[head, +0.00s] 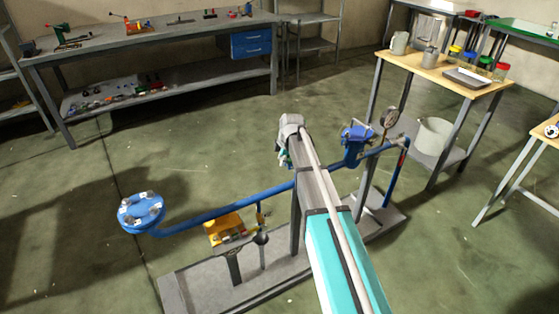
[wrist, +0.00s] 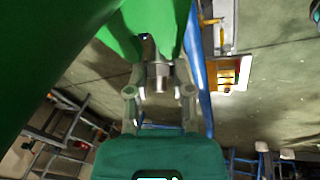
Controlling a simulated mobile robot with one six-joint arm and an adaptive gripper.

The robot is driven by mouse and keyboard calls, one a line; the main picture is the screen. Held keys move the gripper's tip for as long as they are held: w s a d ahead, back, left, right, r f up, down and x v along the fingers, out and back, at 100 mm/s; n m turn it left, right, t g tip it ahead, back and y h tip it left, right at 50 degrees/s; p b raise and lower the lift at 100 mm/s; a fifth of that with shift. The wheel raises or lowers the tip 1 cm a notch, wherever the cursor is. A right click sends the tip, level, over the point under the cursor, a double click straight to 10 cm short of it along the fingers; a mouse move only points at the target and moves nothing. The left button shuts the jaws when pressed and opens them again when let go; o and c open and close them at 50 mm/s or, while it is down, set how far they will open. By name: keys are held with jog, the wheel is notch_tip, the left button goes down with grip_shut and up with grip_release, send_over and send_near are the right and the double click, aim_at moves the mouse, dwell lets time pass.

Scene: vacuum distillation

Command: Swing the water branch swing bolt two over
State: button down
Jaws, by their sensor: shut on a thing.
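In the wrist view my gripper (wrist: 159,78) is closed around a grey metal swing bolt (wrist: 158,70), with one finger on each side of it. The bolt sits against a large green body (wrist: 110,45) that fills the top and left of that view. In the head view my arm hides the gripper and the bolt; only a small green patch (head: 282,158) shows beside the wrist. Which numbered bolt it is cannot be told.
A blue pipe (head: 225,208) runs beside my arm to a round blue flange (head: 141,213) with several bolts at left. A yellow device (head: 226,228), blue valve (head: 355,140) and gauge (head: 389,118) are near. A grey base (head: 195,287) lies below. Benches stand behind.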

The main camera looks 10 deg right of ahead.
jog(key=shift+s, duration=0.2)
jog(key=c, duration=0.7)
grip_release()
jog(key=shift+c, duration=0.2)
jog(key=c, duration=0.4)
jog(key=shift+a+f, duration=0.1)
jog(key=shift+a, duration=0.15)
jog(key=shift+c, duration=0.8)
jog(key=a, duration=0.1)
jog(key=s+a+m, duration=0.1)
jog(key=s, duration=0.1)
jog(key=shift+s+a+f, duration=0.1)
jog(key=shift+a+f, duration=0.15)
jog(key=shift+a, duration=0.15)
grip_shut()
jog(key=s+d+m+g+h, duration=0.1)
jog(key=s+d+m+g, duration=0.1)
jog(key=s+m, duration=1.5)
jog(key=s, duration=0.9)
jog(key=shift+s+d+g+h, duration=0.25)
jog(key=shift+g+h, duration=0.05)
jog(key=shift+g, duration=0.1)
